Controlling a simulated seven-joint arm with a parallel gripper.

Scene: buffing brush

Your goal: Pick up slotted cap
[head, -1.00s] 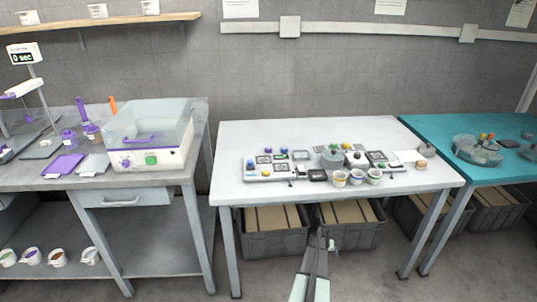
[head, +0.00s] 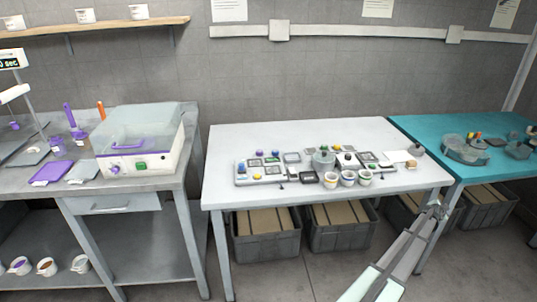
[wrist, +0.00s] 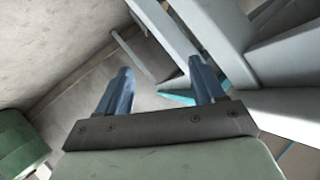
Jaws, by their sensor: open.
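My gripper (head: 436,208) is at the front right corner of the white table in the head view, low beside the table edge and leg. In the wrist view its two blue-grey fingers (wrist: 160,80) are apart with nothing between them. I cannot tell for sure which small part is the slotted cap. Candidates on the white table (head: 240,140) are a grey round part (head: 323,158) near the middle and a small grey round part (head: 416,151) near the right edge. Both are well away from my fingers.
Three small cups (head: 348,178) stand near the table's front edge, before boards with coloured knobs (head: 262,168). A teal table (head: 415,127) with a round tray (head: 466,150) adjoins on the right. Grey crates (head: 265,236) sit beneath. A bench with a clear-lidded machine (head: 140,145) is left.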

